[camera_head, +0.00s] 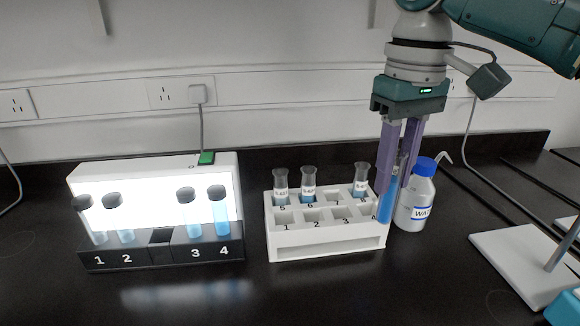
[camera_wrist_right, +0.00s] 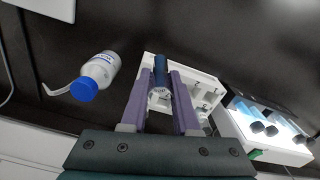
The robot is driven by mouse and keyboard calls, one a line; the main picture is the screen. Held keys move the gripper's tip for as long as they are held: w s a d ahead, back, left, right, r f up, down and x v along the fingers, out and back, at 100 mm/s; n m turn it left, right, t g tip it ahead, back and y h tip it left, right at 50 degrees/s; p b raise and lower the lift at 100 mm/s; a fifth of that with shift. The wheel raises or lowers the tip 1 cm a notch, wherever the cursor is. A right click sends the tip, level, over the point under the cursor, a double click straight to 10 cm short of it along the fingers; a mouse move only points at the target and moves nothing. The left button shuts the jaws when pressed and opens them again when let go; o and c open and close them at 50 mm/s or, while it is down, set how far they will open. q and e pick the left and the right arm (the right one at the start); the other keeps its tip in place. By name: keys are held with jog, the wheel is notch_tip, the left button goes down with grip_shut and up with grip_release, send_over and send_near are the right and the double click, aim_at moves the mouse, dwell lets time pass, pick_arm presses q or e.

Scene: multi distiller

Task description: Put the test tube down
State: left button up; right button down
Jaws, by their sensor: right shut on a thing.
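My right gripper (camera_head: 395,180) points down at the right end of the white rack (camera_head: 320,247) and is shut on a test tube (camera_head: 385,205) with blue liquid. The tube is roughly upright, and its lower part overlaps the rack's right end near slot 4. I cannot tell whether it touches the rack. In the right wrist view the held tube (camera_wrist_right: 160,76) shows between the purple fingers (camera_wrist_right: 161,98). Three tubes stand in the rack's back row, at 5 (camera_head: 281,186), at 6 (camera_head: 308,186) and at the right end (camera_head: 360,180). Front slots 1 to 3 look empty. My left gripper is out of view.
A white wash bottle (camera_head: 415,205) with a blue cap stands close beside the gripper, right of the rack. A lit stand (camera_head: 160,256) with several black-capped tubes is at left. A white stand base (camera_head: 525,258) lies at far right. The bench front is clear.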

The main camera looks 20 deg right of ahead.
pick_arm(q)
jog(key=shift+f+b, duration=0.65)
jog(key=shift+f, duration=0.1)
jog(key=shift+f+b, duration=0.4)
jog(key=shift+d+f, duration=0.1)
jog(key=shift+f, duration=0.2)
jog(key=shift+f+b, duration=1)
jog(key=shift+b, duration=0.25)
pick_arm(e)
jog(key=shift+w+d+f, duration=0.2)
jog(key=shift+w+f, duration=0.6)
jog(key=shift+f, duration=0.35)
jog(key=shift+w+d+f, duration=0.25)
jog(key=shift+w+f, duration=0.6)
jog(key=shift+f, duration=0.35)
jog(key=shift+w+d+f, duration=0.2)
jog(key=shift+w+f, duration=0.6)
jog(key=shift+f, duration=0.35)
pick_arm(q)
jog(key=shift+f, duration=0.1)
pick_arm(e)
jog(key=shift+f, duration=0.15)
jog(key=c, duration=0.7)
grip_release()
jog(key=shift+o, duration=0.2)
